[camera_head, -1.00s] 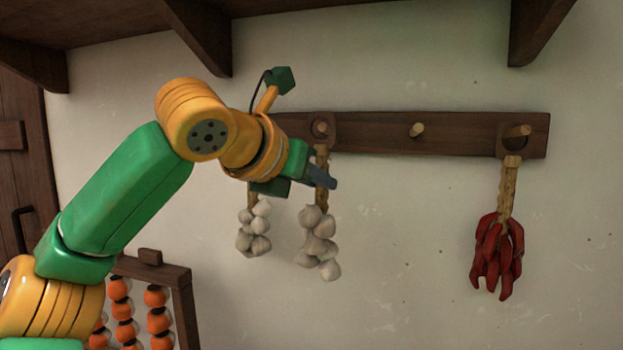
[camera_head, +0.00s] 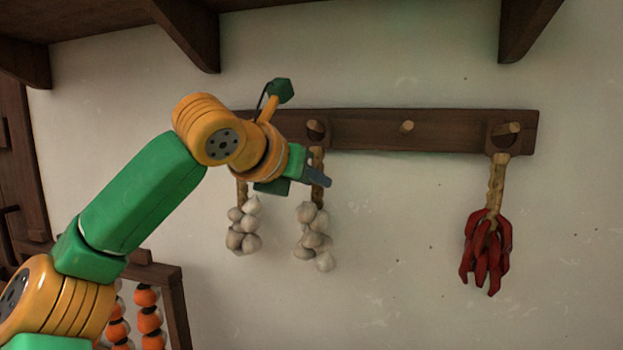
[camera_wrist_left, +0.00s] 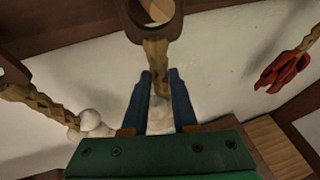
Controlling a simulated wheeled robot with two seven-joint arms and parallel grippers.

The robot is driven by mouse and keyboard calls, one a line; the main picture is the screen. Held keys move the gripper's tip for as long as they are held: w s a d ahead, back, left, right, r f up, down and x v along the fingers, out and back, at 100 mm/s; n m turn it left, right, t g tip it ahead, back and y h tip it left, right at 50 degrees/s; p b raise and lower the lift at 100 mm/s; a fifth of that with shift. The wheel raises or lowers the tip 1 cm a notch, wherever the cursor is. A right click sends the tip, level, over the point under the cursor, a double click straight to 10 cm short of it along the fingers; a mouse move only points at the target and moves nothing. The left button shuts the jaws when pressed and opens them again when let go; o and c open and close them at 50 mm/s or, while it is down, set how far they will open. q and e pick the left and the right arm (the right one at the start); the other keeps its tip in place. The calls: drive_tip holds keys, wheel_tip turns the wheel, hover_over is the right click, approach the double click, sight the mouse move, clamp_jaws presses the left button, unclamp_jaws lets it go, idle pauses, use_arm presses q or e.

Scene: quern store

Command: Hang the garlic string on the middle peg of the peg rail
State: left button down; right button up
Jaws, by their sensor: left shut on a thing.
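The garlic string (camera_head: 315,232) hangs upright from a peg (camera_head: 316,126) on the dark peg rail (camera_head: 450,131); its wooden ring (camera_wrist_left: 133,22) appears to be around that peg. My left gripper (camera_head: 317,177) is shut on its braided neck, just below the ring. The neck (camera_wrist_left: 157,60) runs down between the blue fingers (camera_wrist_left: 160,105) in the left wrist view. A bare peg (camera_head: 407,126) stands to the right. My wrist hides the rail's left end. My right gripper is not in view.
A second garlic string (camera_head: 243,225) hangs close on the left, its top hidden by my arm. A chilli string (camera_head: 487,245) hangs from the right peg (camera_head: 508,128). Shelf brackets (camera_head: 188,35) jut out above. A wooden frame with orange bundles (camera_head: 148,318) stands at lower left.

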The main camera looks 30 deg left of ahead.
use_arm(q)
drive_tip(key=c, duration=0.6)
unclamp_jaws()
drive_tip(key=shift+s, duration=0.1)
drive_tip(key=b+v, duration=0.2)
drive_tip(key=v, duration=0.5)
drive_tip(key=shift+s, duration=0.2)
